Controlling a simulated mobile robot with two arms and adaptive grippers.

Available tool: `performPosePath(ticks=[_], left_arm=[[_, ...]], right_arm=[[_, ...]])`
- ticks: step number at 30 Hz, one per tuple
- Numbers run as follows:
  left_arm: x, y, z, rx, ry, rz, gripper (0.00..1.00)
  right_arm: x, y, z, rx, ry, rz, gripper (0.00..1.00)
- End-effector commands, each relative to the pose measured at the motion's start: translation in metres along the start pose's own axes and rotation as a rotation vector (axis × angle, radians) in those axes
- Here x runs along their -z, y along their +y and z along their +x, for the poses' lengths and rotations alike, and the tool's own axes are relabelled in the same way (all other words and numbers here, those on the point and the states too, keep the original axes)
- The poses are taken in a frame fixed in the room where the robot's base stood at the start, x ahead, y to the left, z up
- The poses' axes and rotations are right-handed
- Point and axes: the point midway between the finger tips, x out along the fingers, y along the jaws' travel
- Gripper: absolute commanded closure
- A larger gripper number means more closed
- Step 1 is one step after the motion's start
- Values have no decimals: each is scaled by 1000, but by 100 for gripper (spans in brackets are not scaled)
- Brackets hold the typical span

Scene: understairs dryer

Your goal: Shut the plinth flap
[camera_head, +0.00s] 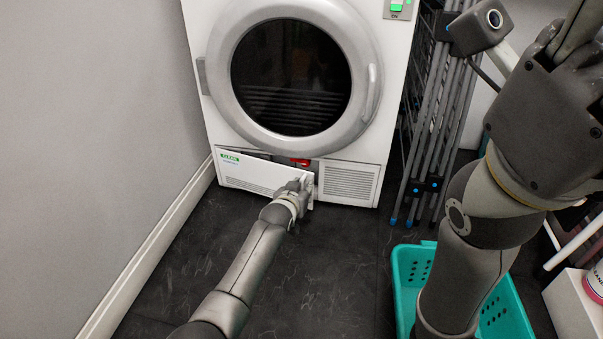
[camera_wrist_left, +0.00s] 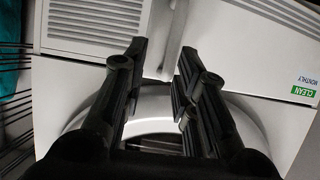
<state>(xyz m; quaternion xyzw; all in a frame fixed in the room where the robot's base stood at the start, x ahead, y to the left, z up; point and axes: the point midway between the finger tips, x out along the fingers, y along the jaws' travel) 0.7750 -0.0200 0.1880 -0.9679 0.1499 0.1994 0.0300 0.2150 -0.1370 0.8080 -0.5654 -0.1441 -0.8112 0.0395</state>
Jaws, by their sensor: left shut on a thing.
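The plinth flap (camera_head: 245,174) is a white panel with a green CLEAN label, low on the left of the dryer's front. It stands ajar, with a dark gap above it that widens to the right. My left gripper (camera_head: 305,182) is shut on the flap's right end, and its fingers partly hide that edge. The left wrist view shows the flap (camera_wrist_left: 265,45) upside down, with the left gripper's fingers (camera_wrist_left: 162,52) on both sides of its edge. My right gripper (camera_head: 575,45) is raised at the upper right, away from the flap, its fingertips cut off.
A red part (camera_head: 299,161) shows in the gap behind the flap. The fixed vent grille (camera_head: 349,183) is just right of the flap. A folded drying rack (camera_head: 432,120) leans beside the dryer (camera_head: 200,45). A teal basket (camera_head: 410,262) sits on the floor under my right arm.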

Motion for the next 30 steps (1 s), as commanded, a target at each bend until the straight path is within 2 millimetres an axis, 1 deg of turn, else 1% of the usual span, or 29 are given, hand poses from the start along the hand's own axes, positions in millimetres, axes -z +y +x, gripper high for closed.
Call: performPosePath(ticks=[1,6,10,15,22,23,26,28,29,30], left_arm=[[19,6,-4,-7,20,2,80],[43,2,-16,-3,16,2,80],[58,1,-22,-1,15,2,80],[66,0,-26,0,12,2,80],[66,-1,-26,1,11,2,80],[66,-1,-26,1,11,2,80],[75,-2,-28,2,30,3,80],[97,-5,-36,4,80,5,80],[111,-6,-41,5,115,7,80],[135,-9,-50,6,172,10,80]], right_arm=[[0,0,1,1,1,0,51],[0,0,1,1,1,0,51],[0,0,1,1,1,0,51],[0,0,1,1,2,0,51],[0,0,1,1,2,0,51],[0,0,1,1,2,0,52],[-7,-1,-1,3,-15,-7,65],[-26,-2,-6,8,-58,-23,74],[-39,-3,-11,12,-87,-36,78],[-59,-5,-19,20,-134,-59,83]])
